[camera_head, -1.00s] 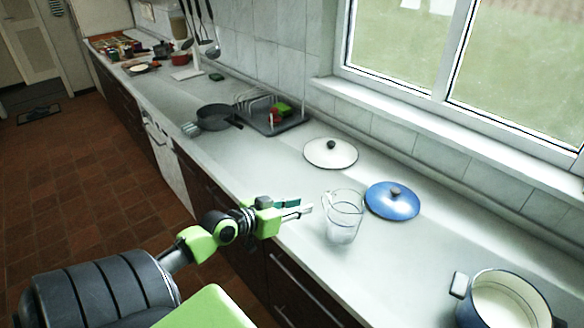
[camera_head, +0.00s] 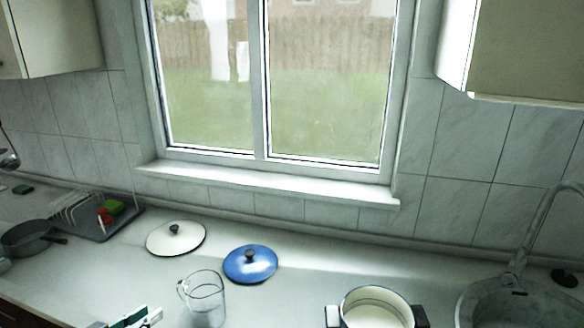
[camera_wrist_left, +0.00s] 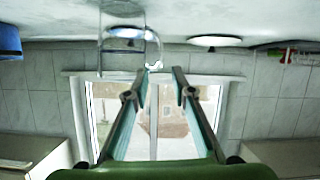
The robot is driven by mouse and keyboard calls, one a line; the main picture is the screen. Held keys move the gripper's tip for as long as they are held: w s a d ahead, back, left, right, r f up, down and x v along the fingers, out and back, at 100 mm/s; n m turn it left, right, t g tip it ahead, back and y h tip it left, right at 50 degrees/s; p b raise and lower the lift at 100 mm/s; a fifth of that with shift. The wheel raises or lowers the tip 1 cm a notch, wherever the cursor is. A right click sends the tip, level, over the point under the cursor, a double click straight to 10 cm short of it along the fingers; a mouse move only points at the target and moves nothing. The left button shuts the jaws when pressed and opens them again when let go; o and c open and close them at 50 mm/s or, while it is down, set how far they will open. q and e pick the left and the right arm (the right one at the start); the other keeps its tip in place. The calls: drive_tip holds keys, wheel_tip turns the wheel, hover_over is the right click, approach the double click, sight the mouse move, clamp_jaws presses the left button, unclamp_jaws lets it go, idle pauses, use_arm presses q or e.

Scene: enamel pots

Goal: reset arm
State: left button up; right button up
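My left gripper shows at the bottom edge of the head view (camera_head: 138,318), left of the glass jug (camera_head: 203,300) and apart from it. In the left wrist view, which is upside down, its two fingers (camera_wrist_left: 159,80) stand apart with nothing between them. The clear jug also shows there (camera_wrist_left: 125,28), beyond the left finger. Most of the left arm is outside the head view. My right gripper is in neither view.
On the counter are a white lid (camera_head: 176,238), a blue lid (camera_head: 250,263), a pot (camera_head: 376,304), a dark pan (camera_head: 28,238) and a dish rack (camera_head: 92,224). A sink (camera_head: 500,303) with a faucet (camera_head: 535,235) is at right. Cabinets (camera_head: 520,50) hang above.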

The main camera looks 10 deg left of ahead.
use_arm(q)
drive_tip(key=s+d+f+m+g+h, duration=0.1)
drive_tip(key=s+d+f+g, duration=0.2)
drive_tip(key=s+d+f, duration=0.45)
drive_tip(key=s+d+f+m+g, duration=0.2)
drive_tip(key=s+d+f+g, duration=0.15)
drive_tip(key=d, duration=0.65)
drive_tip(key=s+d+g+y, duration=0.25)
drive_tip(key=s+d, duration=0.35)
drive_tip(key=s, duration=0.4)
wheel_tip(320, 180, down, 28)
drive_tip(key=s+g+b, duration=0.2)
drive_tip(key=s, duration=0.1)
drive_tip(key=s+a+f, duration=0.1)
drive_tip(key=s+f, duration=0.7)
drive_tip(key=s+a+f+g+b, duration=0.1)
drive_tip(key=s+a+f, duration=0.1)
drive_tip(key=s+f, duration=0.6)
drive_tip(key=shift+s+a+f+g, duration=0.25)
drive_tip(key=shift+s+f+g, duration=0.05)
drive_tip(key=shift+f, duration=0.45)
